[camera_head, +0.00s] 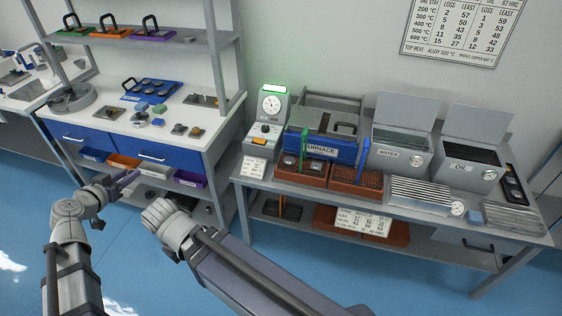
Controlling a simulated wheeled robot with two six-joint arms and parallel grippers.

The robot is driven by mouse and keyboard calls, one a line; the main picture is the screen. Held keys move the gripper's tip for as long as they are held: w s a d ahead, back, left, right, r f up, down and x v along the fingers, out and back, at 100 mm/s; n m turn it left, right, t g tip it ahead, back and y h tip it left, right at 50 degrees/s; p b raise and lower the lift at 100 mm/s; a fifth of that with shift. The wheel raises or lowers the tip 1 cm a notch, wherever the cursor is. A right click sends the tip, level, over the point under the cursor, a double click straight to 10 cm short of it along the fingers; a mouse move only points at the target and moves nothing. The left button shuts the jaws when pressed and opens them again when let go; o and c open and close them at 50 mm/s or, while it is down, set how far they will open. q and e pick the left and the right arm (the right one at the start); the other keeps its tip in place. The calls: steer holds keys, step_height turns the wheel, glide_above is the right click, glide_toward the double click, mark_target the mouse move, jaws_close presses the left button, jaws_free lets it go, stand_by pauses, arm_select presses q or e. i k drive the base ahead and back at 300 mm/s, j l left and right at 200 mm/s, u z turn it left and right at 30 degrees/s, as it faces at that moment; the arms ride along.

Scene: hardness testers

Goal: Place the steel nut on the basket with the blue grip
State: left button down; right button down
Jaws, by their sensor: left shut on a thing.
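My left gripper (126,180) is in front of the blue-drawer bench, over its lower shelf area. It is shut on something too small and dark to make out. I cannot pick out the steel nut with certainty. Two orange-brown baskets stand side by side on the right bench, in front of the furnace. A blue upright grip (364,152) rises at the right basket (355,185).
The furnace (335,150), the water tank (400,155) and the oil tank (468,170) line the right bench, with a hardness tester (268,120) at its left end. The left bench (115,122) carries a blue tray (152,92) and small parts. Open floor lies between.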

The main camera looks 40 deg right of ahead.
mark_target(343, 173)
steer(key=k+l, duration=0.1)
steer(key=l, duration=0.45)
steer(key=k+l, duration=0.1)
steer(key=l, duration=0.4)
steer(key=k+l, duration=0.1)
steer(key=l, duration=0.45)
steer(key=k+l, duration=0.1)
steer(key=l, duration=0.45)
steer(key=k+l, duration=0.1)
steer(key=l, duration=0.45)
